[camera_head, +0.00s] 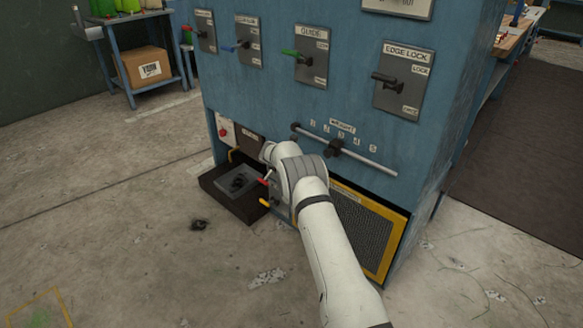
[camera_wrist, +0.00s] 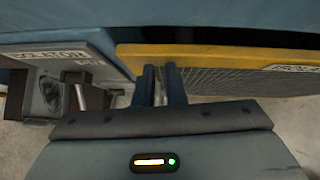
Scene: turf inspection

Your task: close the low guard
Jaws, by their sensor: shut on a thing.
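The low guard (camera_head: 374,232) is a dark mesh panel in a yellow frame at the foot of the blue machine. In the wrist view its yellow edge and mesh (camera_wrist: 235,80) fill the upper right. My gripper (camera_wrist: 163,75) is shut at the left end of this guard, its two dark fingers close together at the yellow frame. What lies between the fingertips is hidden, but it appears to be part of the guard. In the head view my wrist covers the guard's left side and the fingers. I cannot tell how far the guard stands off the machine.
A dark open drawer (camera_head: 215,184) juts out left of my wrist, a black lump inside. Above are a rail with a black slider (camera_head: 335,147) and the edge lock lever (camera_head: 386,79). A dark scrap (camera_head: 198,224) lies on the floor. The concrete in front is mostly clear.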

